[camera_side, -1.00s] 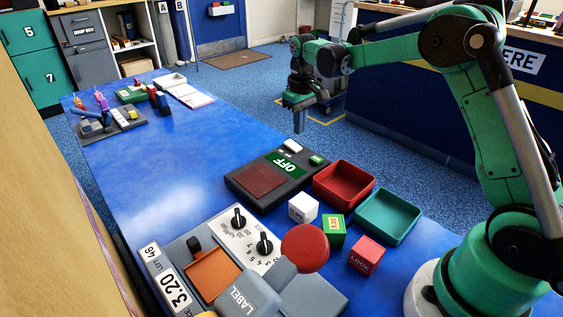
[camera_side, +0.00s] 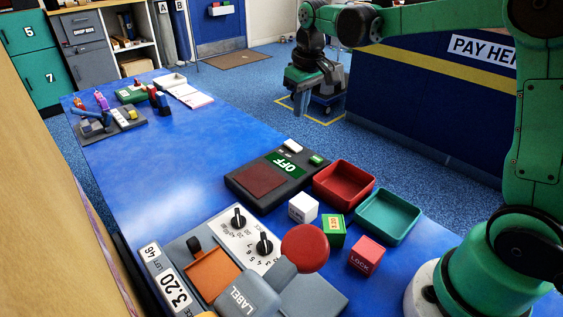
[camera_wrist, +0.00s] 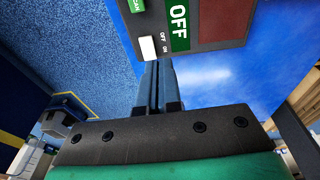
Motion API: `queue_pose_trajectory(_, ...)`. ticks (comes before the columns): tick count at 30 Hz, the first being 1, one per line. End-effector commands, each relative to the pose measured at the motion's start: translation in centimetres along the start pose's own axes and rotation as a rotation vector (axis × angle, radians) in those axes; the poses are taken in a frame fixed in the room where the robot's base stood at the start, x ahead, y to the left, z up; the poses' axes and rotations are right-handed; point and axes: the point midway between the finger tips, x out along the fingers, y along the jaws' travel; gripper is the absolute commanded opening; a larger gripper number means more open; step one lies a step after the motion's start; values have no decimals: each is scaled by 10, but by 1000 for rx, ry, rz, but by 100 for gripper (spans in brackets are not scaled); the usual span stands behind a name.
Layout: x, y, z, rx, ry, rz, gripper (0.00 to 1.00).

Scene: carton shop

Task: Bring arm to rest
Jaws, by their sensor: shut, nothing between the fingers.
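My arm is green with dark joints and rises from its base at the lower right of the side view. My gripper (camera_side: 299,106) hangs in the air beyond the far edge of the blue table (camera_side: 190,165), pointing down. In the wrist view its two fingers (camera_wrist: 159,88) lie together, shut and empty. It touches nothing in view.
On the table are a dark pad marked OFF (camera_side: 265,179), a red tray (camera_side: 343,198), a teal tray (camera_side: 388,232), small cubes (camera_side: 366,255) and a label machine (camera_side: 240,297). A blue counter (camera_side: 420,120) stands behind the arm.

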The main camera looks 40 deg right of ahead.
Motion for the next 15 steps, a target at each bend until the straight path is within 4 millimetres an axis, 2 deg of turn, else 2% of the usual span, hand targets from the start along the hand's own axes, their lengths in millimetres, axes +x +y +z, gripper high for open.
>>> queue_pose_trajectory(3,-20,-20,25,-3,96,8,0)
queue_pose_trajectory(6,-29,-34,47,-2,178,9,0)
queue_pose_trajectory(10,-32,-49,77,0,283,4,0)
queue_pose_trajectory(15,-24,-64,109,4,398,-11,0)
